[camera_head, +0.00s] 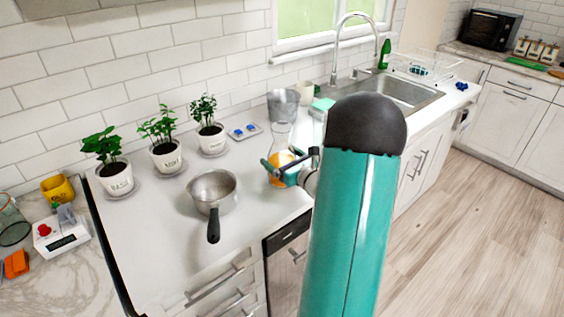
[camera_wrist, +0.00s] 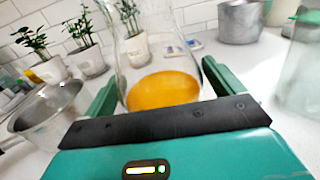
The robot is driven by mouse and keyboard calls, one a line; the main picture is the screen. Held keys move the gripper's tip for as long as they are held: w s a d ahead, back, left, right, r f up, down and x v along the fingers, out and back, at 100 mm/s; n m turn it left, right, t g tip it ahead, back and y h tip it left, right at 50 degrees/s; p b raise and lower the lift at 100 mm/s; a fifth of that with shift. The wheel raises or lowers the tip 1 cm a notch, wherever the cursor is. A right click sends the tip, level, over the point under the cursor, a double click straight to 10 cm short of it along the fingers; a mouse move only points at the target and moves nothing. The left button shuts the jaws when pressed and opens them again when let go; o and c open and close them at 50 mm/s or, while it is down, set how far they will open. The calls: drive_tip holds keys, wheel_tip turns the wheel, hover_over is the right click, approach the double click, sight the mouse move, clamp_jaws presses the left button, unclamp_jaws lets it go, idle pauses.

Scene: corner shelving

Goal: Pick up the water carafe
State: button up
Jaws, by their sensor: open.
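A clear glass carafe (camera_head: 281,136) with orange at its bottom stands on the white counter, behind my arm's end. In the wrist view the carafe (camera_wrist: 160,82) fills the middle, with its upper part cut off by the frame. My gripper (camera_head: 288,168) is at the carafe's lower part. In the wrist view its two green fingers (camera_wrist: 160,88) are spread, one on each side of the glass. I cannot tell whether either finger touches it.
A metal saucepan (camera_head: 212,188) stands left of the carafe, handle toward the front. Potted herbs (camera_head: 165,152) line the wall. A metal pot (camera_head: 283,105) and a teal-lidded clear container (camera_head: 320,106) stand behind, near the sink (camera_head: 395,90). Bare counter lies left of the saucepan.

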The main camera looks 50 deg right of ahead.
drive_tip(key=c, duration=1.8)
drive_tip(key=shift+r, duration=0.1)
drive_tip(key=shift+r, duration=0.15)
